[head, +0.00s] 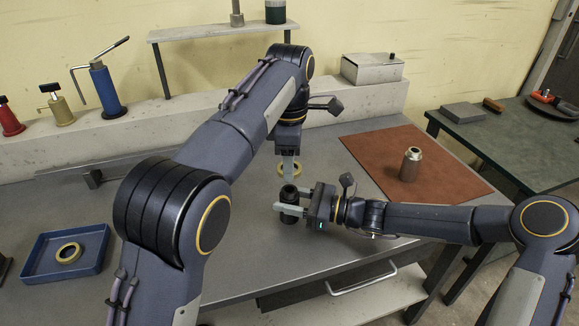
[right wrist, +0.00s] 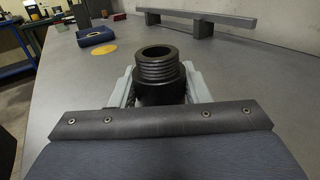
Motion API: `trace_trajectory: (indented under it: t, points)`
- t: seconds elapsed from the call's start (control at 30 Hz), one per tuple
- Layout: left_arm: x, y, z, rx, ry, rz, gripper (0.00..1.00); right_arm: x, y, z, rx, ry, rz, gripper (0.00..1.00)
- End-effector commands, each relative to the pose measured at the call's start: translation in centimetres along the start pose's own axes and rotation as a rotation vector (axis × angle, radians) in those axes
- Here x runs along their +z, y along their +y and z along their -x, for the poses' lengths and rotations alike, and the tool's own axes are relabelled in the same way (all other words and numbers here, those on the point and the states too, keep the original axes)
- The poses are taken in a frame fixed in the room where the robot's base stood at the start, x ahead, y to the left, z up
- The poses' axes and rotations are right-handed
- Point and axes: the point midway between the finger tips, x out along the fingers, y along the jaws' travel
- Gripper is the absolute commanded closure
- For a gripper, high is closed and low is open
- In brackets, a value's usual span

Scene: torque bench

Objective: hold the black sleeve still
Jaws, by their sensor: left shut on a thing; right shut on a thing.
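The black sleeve (head: 289,194) stands upright on the grey bench in the head view. In the right wrist view the sleeve (right wrist: 158,75) shows its threaded, open top. My right gripper (head: 287,207) is shut on it from the right side, with a pale finger on each side in the right wrist view (right wrist: 160,88). My left gripper (head: 288,166) points down just above and behind the sleeve in the head view. It is shut on a brass ring (head: 298,171), which looks apart from the sleeve. The left fingers partly hide the ring.
A blue tray (head: 38,271) holding another brass ring (head: 68,253) is at the left. A metal cylinder (head: 410,164) stands on a brown mat (head: 447,176) at the right. A pump with a blue body (head: 104,88) is at the back left. The front of the bench is clear.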

Motion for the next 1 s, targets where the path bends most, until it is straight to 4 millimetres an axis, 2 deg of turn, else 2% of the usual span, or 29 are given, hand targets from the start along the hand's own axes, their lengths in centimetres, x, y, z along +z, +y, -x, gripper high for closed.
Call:
trace_trajectory:
  t: [0.1,0.13,0.3,0.67,0.77,1.0]
  points:
    - [0.0,0.0,0.0,0.0,0.0,0.0,0.81,0.0,0.0,0.0,0.001,0.0,-0.001,1.0]
    - [0.0,0.0,0.0,0.0,0.0,0.0,0.81,0.0,0.0,0.0,0.001,0.0,-0.001,0.54]
    - [0.0,0.0,0.0,0.0,0.0,0.0,0.81,0.0,0.0,0.0,0.001,0.0,0.0,0.32]
    - [0.0,0.0,0.0,0.0,0.0,0.0,0.81,0.0,-0.1,0.6,-0.001,0.001,0.001,0.32]
    - [0.0,0.0,0.0,0.0,0.0,0.0,0.81,0.0,-0.1,2.0,-0.004,0.001,0.0,0.32]
    - [0.0,0.0,0.2,0.0,0.0,0.0,0.81,0.0,-0.1,7.2,-0.005,0.002,0.001,0.32]
